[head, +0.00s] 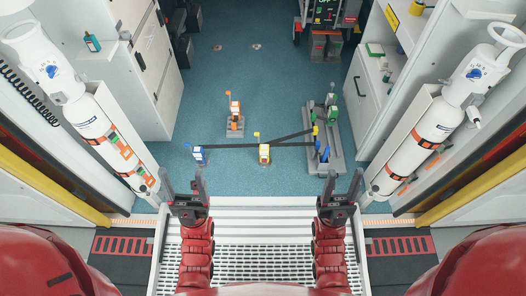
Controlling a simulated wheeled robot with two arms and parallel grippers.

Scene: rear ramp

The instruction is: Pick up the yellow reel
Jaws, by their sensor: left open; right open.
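The yellow reel (264,154) stands on the blue floor ahead of me, near the middle of the head view. A dark strap seems to run from it up and right to a grey rail plate (335,160). My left gripper (184,188) is open and empty, below and left of the yellow reel in the picture. My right gripper (343,188) is open and empty, below and right of it. Both are apart from the reel.
A blue reel (199,155) stands left, with a strap running right past the yellow reel. An orange reel (235,115) stands behind; a green one (333,113) is on the rail plate. White cylinders (102,135) flank both sides. A metal ramp (262,258) lies in front.

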